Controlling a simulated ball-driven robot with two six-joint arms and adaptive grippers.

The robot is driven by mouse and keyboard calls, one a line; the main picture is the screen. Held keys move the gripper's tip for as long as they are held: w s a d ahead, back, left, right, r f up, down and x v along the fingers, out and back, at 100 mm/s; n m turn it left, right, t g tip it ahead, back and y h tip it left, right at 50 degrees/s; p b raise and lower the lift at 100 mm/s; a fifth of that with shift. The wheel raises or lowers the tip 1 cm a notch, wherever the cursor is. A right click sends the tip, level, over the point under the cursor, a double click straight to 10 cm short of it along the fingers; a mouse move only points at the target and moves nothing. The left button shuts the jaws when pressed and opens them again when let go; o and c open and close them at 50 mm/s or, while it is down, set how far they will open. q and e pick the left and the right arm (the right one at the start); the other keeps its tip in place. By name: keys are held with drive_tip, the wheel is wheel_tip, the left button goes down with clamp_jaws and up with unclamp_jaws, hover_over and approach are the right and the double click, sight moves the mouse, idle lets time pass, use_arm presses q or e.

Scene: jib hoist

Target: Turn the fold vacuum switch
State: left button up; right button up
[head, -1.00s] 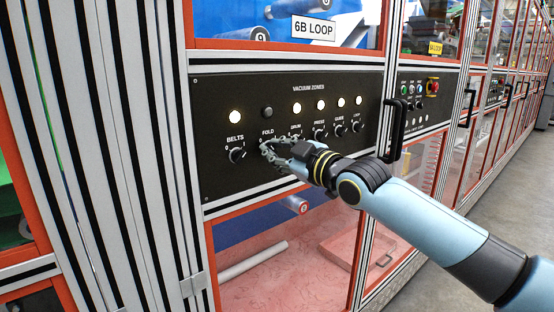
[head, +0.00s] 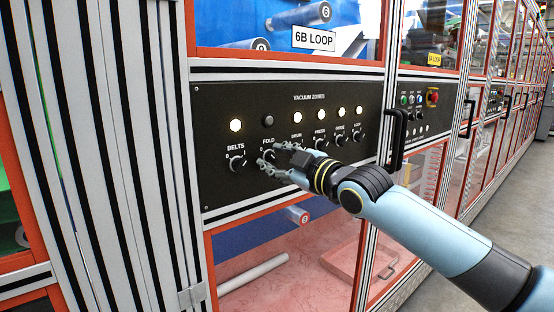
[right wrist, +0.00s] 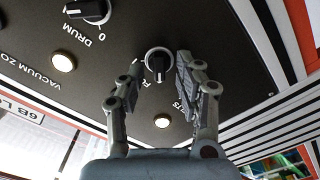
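The fold vacuum switch (right wrist: 158,62) is a black rotary knob with a white pointer line on the black vacuum zones panel (head: 215,185). In the right wrist view it lies between the two spread fingers of my right gripper (right wrist: 155,85), with a gap on both sides. In the head view the right gripper (head: 267,156) is at the FOLD knob and its fingers partly cover it. The lamp above FOLD (head: 268,121) is dark. My left gripper is not in view.
The BELTS knob (head: 237,162) is close to the left, the DRUM knob (right wrist: 88,10) close on the other side. The other zones' lamps are lit. A black door handle (head: 396,138) sticks out right of the panel. Clear windows in red frames lie above and below.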

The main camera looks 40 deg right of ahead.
drive_tip(key=s, duration=1.2)
drive_tip(key=shift+d, duration=0.45)
